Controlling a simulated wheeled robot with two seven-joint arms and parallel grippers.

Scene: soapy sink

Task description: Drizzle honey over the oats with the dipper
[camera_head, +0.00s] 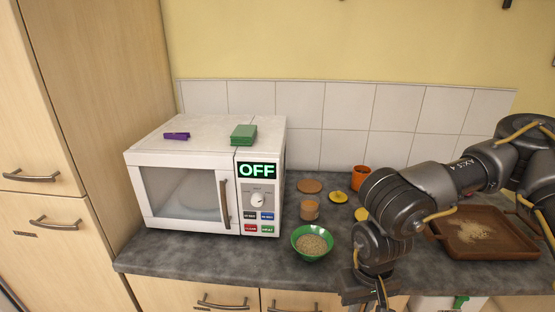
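A green bowl (299,250) stands near the counter's front edge, right of the microwave, with pale oats (313,243) in it. A small tan jar (309,211) stands behind the bowl. An orange cup (360,177) stands farther back by the tiles. I cannot make out which of these holds honey, and I cannot pick out a dipper. My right arm comes in from the right, with its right gripper (365,293) low at the counter's front edge, right of the bowl and apart from it. Its fingers are unclear. My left gripper is not in view.
A white microwave (190,160) reading OFF stands left, with a green stack (244,134) and a purple item (177,136) on top. A brown disc (310,186) and yellow discs (338,197) lie behind the bowl. A brown tray (512,247) is at right, partly behind my arm.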

